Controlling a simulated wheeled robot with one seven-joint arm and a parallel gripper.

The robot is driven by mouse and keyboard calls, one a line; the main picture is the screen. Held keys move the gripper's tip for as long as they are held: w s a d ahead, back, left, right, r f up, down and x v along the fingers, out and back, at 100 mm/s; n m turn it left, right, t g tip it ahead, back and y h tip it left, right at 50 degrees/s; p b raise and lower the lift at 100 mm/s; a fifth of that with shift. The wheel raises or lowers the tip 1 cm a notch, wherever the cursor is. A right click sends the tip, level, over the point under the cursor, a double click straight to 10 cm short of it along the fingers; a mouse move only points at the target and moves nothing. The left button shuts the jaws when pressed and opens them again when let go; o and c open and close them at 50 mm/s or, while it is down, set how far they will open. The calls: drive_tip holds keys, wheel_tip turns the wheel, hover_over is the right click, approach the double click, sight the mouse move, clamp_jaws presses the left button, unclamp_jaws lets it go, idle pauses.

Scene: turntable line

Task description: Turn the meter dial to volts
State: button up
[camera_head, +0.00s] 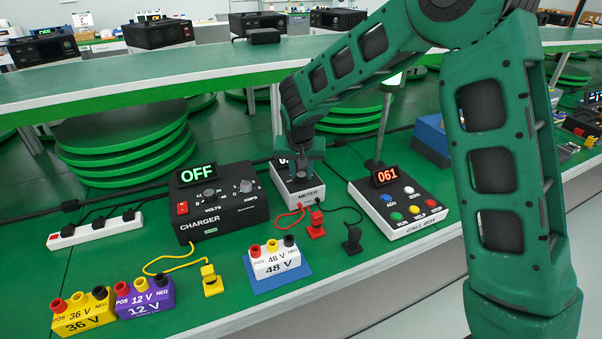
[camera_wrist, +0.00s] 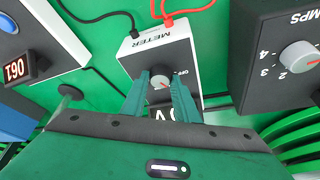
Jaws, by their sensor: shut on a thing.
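The meter (camera_head: 300,190) is a white box with a dark face on the green bench, between the charger and the call box. In the head view my gripper (camera_head: 303,160) points down onto it and hides its dial and part of its display. My gripper is shut on the dial. The meter's display is mostly covered by my fingers; a "V" shows there.
The charger (camera_head: 218,215), reading OFF, stands left of the meter; the call box (camera_head: 400,212), reading 061, stands right. Red and black clips (camera_head: 316,225) on leads lie in front, with a 48 V battery (camera_head: 274,262) nearby. A raised shelf (camera_head: 200,68) runs behind.

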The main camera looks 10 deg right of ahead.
drive_tip(key=shift+w+d, duration=0.1)
drive_tip(key=o, duration=1)
drive_tip(key=shift+o, duration=0.2)
drive_tip(key=v, duration=1)
drive_tip(key=shift+r, duration=0.4)
